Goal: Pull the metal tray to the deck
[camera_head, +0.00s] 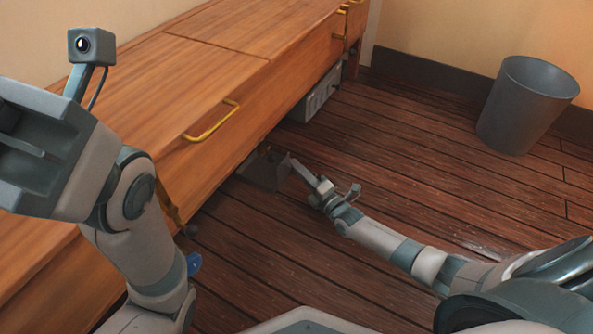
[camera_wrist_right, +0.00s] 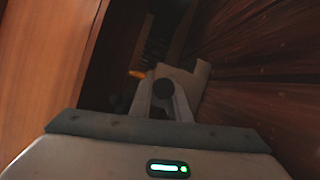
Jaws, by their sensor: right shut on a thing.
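The metal tray (camera_head: 262,172) is a dark grey piece low at the floor, partly under the wooden cabinet, whose front hides the rest of it. In the right wrist view its grey edge (camera_wrist_right: 197,77) shows just beyond my fingers. My right gripper (camera_head: 297,168) reaches low over the deck and is shut on the tray's near edge; it also shows in the right wrist view (camera_wrist_right: 163,95). My left gripper (camera_head: 22,150) is raised above the cabinet at the left, far from the tray; its fingers are not clear. The deck (camera_head: 300,235) is dark wood planking.
The wooden cabinet (camera_head: 225,85) with brass handles runs along the left. A grey box (camera_head: 318,97) sits under it farther back. A grey bin (camera_head: 526,105) stands at the back right. A blue object (camera_head: 194,264) lies near my left arm. Deck right of the tray is clear.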

